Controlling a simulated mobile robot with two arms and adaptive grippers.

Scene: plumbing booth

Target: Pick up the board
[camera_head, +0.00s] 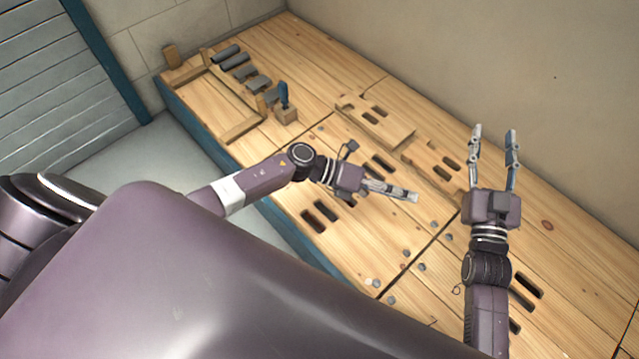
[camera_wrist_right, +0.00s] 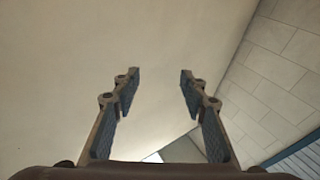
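A light wooden board with two dark slots (camera_head: 374,122) lies on the wooden bench in the head view, beyond my left gripper. My left gripper (camera_head: 412,196) hangs over the bench, pointing right, apart from both pieces. Its fingers overlap in this view, so their opening is unclear. My right gripper (camera_head: 493,133) is open and empty, its fingers pointing at the back wall. The right wrist view shows those fingers (camera_wrist_right: 155,75) apart with only wall between them.
The wooden bench (camera_head: 300,75) has several slots cut in it. A wooden tray frame (camera_head: 243,128) with grey pipe pieces (camera_head: 234,61) and a blue-handled tool (camera_head: 284,95) sits at the far left end. Several small round grey pieces (camera_head: 406,253) lie near the front. A wall rises behind.

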